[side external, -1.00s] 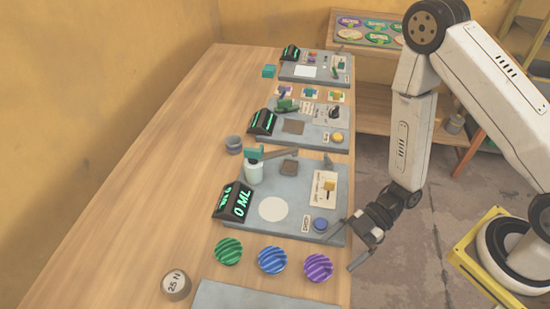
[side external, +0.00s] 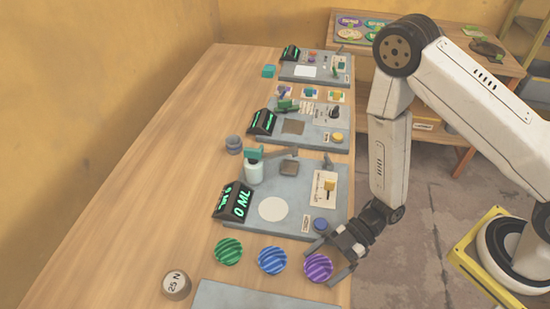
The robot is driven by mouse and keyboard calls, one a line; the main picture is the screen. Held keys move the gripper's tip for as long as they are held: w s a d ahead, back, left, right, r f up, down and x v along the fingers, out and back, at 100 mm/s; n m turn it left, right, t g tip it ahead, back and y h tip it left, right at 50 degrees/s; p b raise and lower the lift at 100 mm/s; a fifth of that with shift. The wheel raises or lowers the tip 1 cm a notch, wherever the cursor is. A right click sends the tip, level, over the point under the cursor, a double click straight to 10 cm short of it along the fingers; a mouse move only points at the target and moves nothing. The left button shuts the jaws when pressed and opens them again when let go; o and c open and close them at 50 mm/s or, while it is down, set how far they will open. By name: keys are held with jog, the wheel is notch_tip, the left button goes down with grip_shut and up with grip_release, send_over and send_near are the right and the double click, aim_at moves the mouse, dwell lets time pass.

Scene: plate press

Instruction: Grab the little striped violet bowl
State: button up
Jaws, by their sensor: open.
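The little striped violet bowl (side external: 317,267) sits on the wooden table near its right edge, at the right end of a row of three striped bowls. My gripper (side external: 330,262) is open at the violet bowl's right side, with its fingers reaching toward and partly over the bowl in the picture. One finger covers part of the bowl's right rim. I cannot tell whether the fingers touch it.
A blue striped bowl (side external: 272,261) and a green striped bowl (side external: 229,251) stand left of the violet one. A grey station plate (side external: 290,225) with a blue button (side external: 320,224) lies just behind. A round weight (side external: 176,285) marked 25 N stands at front left. The left tabletop is clear.

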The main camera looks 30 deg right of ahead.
jog(key=shift+a+f, duration=0.2)
jog(key=shift+a, duration=0.25)
jog(key=c, duration=0.7)
